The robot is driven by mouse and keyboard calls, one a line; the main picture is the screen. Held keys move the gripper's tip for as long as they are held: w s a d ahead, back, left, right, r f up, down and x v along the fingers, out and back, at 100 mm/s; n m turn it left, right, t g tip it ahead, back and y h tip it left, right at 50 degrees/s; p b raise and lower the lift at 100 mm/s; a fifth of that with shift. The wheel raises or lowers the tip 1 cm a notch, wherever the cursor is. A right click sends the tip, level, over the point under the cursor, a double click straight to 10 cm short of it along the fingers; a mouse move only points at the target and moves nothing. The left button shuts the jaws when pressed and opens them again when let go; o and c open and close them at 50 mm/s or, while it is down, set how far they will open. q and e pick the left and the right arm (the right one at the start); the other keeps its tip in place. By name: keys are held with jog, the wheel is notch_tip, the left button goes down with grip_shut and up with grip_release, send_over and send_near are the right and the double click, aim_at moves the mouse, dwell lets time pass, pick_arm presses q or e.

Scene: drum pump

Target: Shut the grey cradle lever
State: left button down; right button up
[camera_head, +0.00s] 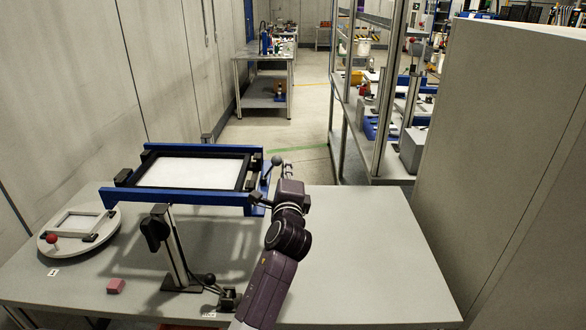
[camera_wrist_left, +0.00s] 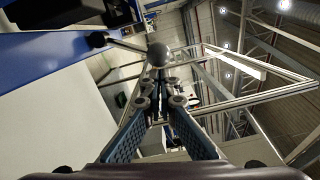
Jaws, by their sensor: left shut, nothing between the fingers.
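The cradle is a blue frame (camera_head: 125,194) with a black inner frame around a white panel (camera_head: 190,172), held on a stand above the table. The grey ball of the cradle lever (camera_head: 276,160) stands at the cradle's right side. In the left wrist view the ball (camera_wrist_left: 158,54) sits on a thin rod running to a black pivot on the blue frame (camera_wrist_left: 45,45). My left gripper (camera_head: 287,167) is just right of the ball, partly hidden by its own wrist. Its fingers (camera_wrist_left: 162,88) are shut and empty, pointing at the ball; I cannot tell whether they touch it.
A round grey plate (camera_head: 103,236) with a red knob lies at the table's left. A pink block (camera_head: 116,286) lies near the front. The table (camera_head: 385,262) is clear on the right, beside a tall grey cabinet (camera_head: 495,130). A black handle (camera_head: 154,230) sticks out from the stand.

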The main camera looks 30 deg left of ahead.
jog(key=shift+d, duration=0.35)
pick_arm(q)
jog(key=shift+a+r+n, duration=0.1)
jog(key=shift+r+n, duration=0.1)
jog(key=shift+n, duration=0.2)
pick_arm(e)
jog(key=shift+s+a+r, duration=0.1)
jog(key=shift+s+a, duration=0.05)
pick_arm(q)
jog(key=shift+s+r, duration=0.1)
jog(key=shift+r, duration=0.05)
pick_arm(e)
jog(key=shift+s+a+r, duration=0.1)
